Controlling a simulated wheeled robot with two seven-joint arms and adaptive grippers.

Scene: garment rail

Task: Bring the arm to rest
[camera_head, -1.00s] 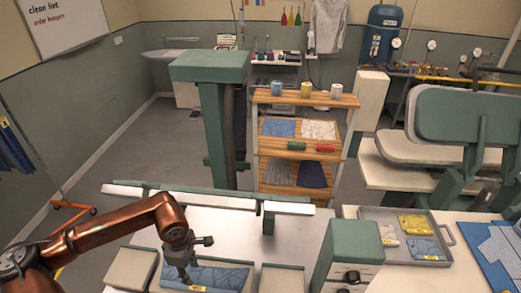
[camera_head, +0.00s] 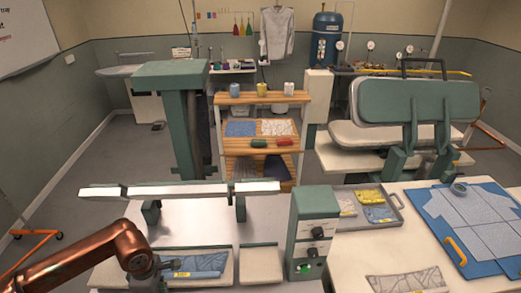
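My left arm comes in from the lower left, copper-coloured. Its gripper (camera_head: 163,268) is at the left end of a folded blue patterned cloth (camera_head: 205,262) with a yellow label. The cloth lies on a pale pad at the front of the white worktop. The fingers are small and partly hidden by the wrist, so I cannot tell if they are open, or if they touch the cloth. My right gripper is out of view.
A green control box (camera_head: 312,232) stands right of the cloth. Beyond it are a grey tray (camera_head: 398,207) of folded cloths and a blue mat (camera_head: 447,205). A pale-topped bar (camera_head: 180,190) crosses behind the worktop. A wooden shelf (camera_head: 230,98) stands farther back.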

